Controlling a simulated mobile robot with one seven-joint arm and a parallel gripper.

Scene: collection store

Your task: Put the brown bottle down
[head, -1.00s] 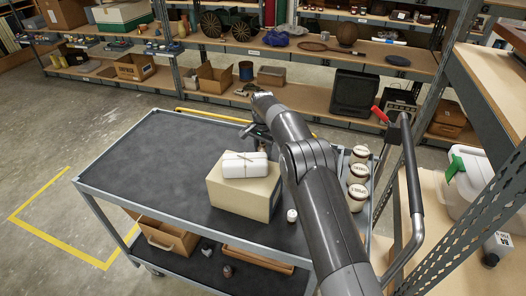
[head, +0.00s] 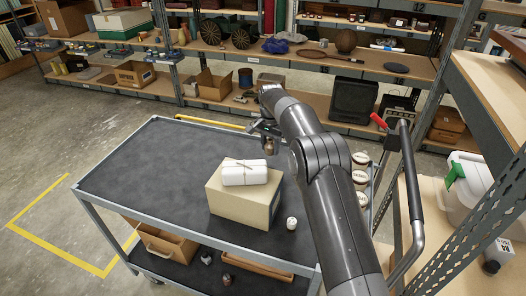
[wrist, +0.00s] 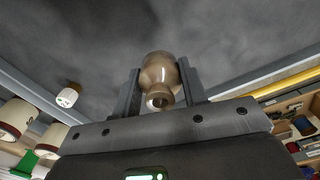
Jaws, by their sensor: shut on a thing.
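The brown bottle (wrist: 160,68) is between the two fingers of my gripper (wrist: 160,88) in the wrist view, its neck and mouth toward the camera. My gripper is shut on it. In the head view the bottle (head: 270,146) shows as a small brown shape just under my gripper (head: 266,134), over the far right part of the cart's dark top (head: 150,165). I cannot tell whether its base touches the top. My arm hides part of that area.
A cream box (head: 240,205) with a white tied bundle (head: 245,172) on it stands on the cart. A small white-capped item (head: 291,223) is beside it. Several white-lidded jars (head: 361,177) stand along the right end. The cart's left half is clear.

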